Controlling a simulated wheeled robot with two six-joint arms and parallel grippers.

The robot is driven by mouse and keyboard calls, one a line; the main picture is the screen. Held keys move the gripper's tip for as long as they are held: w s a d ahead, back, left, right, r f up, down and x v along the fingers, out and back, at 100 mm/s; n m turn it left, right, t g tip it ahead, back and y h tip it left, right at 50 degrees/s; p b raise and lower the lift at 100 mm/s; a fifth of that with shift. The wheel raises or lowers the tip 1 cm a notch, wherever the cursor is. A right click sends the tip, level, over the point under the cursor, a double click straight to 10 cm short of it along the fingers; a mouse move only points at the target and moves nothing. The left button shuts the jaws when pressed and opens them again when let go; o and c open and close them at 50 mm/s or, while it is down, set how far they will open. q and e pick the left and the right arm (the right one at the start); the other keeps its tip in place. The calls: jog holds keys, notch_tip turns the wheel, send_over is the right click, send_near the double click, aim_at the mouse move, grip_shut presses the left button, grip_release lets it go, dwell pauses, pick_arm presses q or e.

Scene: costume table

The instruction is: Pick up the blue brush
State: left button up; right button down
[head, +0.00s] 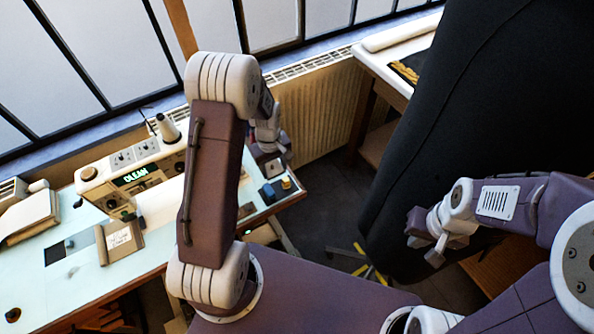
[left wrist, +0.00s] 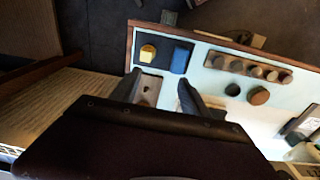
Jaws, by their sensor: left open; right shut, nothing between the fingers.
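A small blue block-like thing (left wrist: 180,60), which may be the blue brush, sits on a dark mat (left wrist: 164,49) near the table corner in the left wrist view. The blue thing also shows in the head view (head: 267,193); no bristles can be made out. A small yellow thing (left wrist: 147,53) is beside it. My left gripper (left wrist: 158,88) is open, its fingers spread just short of the mat and apart from the blue thing. A grey piece (left wrist: 148,91) shows between the fingers. My right gripper (head: 434,246) is shut and empty, away from the table.
A wooden rack (left wrist: 247,69) with several round knobs and two dark round things lie right of the mat. A large black form (head: 470,110) stands near my right arm.

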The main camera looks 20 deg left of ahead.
aim_at(269, 189)
pick_arm(q)
jog(key=s, duration=0.1)
jog(key=s+a+f, duration=0.1)
jog(key=s+a, duration=0.1)
jog(key=s, duration=0.1)
jog(key=shift+f+p, duration=0.15)
jog(key=shift+p, duration=0.2)
jog(key=f, duration=0.2)
jog(key=w+f, duration=0.1)
jog(key=shift+w+d+f+g, duration=0.1)
jog(key=shift+d+f+g, duration=0.15)
jog(key=shift+d+g, duration=0.1)
jog(key=shift+f, duration=0.1)
jog(key=f, duration=0.3)
jog(key=f+p, duration=0.1)
jog(key=shift+s+a+f, duration=0.1)
jog(key=shift+s+f, duration=0.2)
jog(key=shift+f, duration=0.05)
jog(key=shift+w+f, duration=0.15)
grip_shut()
pick_arm(e)
jog(key=r, duration=0.1)
jog(key=s+r, duration=0.1)
jog(key=r, duration=0.1)
jog(key=shift+s+a, duration=0.2)
jog(key=shift+a, duration=0.15)
